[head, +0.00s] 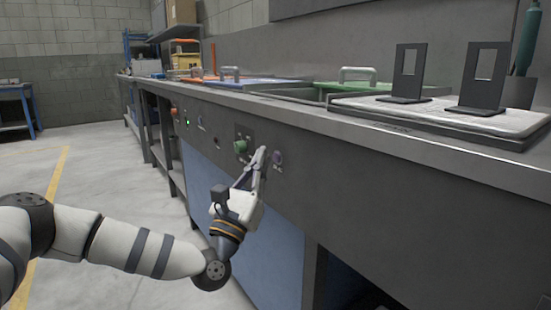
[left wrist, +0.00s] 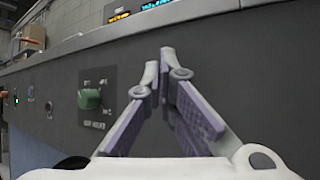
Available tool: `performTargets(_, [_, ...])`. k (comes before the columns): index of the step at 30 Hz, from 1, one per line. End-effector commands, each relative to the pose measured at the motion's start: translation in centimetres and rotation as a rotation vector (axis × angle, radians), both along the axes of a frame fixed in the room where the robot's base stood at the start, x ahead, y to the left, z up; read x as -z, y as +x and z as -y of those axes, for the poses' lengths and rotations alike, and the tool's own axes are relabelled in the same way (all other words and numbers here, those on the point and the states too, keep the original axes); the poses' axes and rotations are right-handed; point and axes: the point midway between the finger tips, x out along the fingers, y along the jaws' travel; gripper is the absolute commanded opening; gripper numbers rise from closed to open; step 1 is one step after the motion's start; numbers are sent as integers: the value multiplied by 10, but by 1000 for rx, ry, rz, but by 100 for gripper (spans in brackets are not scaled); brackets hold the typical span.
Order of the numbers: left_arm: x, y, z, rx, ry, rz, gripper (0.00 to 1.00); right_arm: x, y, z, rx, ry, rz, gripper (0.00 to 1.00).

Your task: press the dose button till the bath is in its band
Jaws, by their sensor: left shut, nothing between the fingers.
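My left gripper (head: 261,154) is shut and empty, its fingertips close to the grey front panel of the bench. In the head view a round purple button (head: 277,157) with a small label sits just right of the fingertips. I cannot tell if the fingertips touch the panel. In the left wrist view the fingertips (left wrist: 164,60) meet in the middle, and the purple button does not show. A green knob (head: 240,146) is left of the fingertips; it also shows in the left wrist view (left wrist: 90,98) on a dark labelled plate. My right gripper is not in view.
Above the panel, the left wrist view shows an orange display (left wrist: 119,16) and a blue display (left wrist: 156,4), too small to read. A red button (head: 174,111) is farther left. The worktop edge (head: 400,148) overhangs the panel. Two black stands (head: 404,88) are on top.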

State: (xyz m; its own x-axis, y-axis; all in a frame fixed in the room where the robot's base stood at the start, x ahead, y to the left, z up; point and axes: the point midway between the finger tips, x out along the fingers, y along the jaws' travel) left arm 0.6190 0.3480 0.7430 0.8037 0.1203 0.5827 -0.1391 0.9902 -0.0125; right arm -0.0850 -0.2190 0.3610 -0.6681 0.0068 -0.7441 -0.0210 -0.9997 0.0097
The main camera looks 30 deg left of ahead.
Motion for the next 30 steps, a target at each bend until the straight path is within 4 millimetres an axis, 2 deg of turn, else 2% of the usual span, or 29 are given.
performTargets(17, [0, 0, 0, 0, 0, 0, 0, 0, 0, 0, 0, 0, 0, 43])
performTargets(30, [0, 8, 4, 0, 0, 0, 0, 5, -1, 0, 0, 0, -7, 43])
